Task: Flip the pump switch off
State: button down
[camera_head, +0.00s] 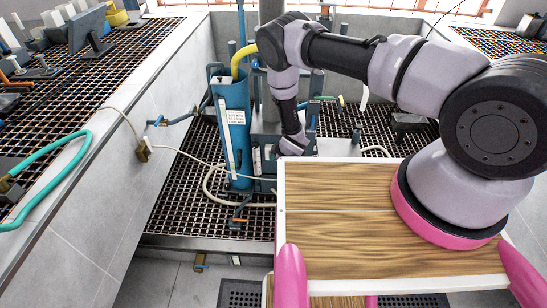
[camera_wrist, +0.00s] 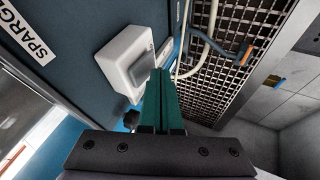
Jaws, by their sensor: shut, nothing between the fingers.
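The pump switch appears to be the white box (camera_wrist: 118,62) with a grey rocker on its face, mounted on a dark blue panel in the wrist view. My gripper (camera_wrist: 160,74) shows there as two teal fingers pressed together with nothing between them. The fingertips overlap the lower right edge of the box beside the rocker; I cannot tell whether they touch it. Part of the rocker is hidden behind the fingers, and its position is unclear. In the head view my wrist reaches down beside the blue column (camera_head: 235,145), and the fingers are hidden.
A sign reading "SPARG..." (camera_wrist: 27,35) is on the panel left of the switch. A teal hose (camera_head: 62,168) lies at the head view's left.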

jog(key=shift+w, duration=0.25)
jog(key=shift+w+f, duration=0.2)
jog(key=shift+f, duration=0.35)
jog(key=shift+r, duration=0.1)
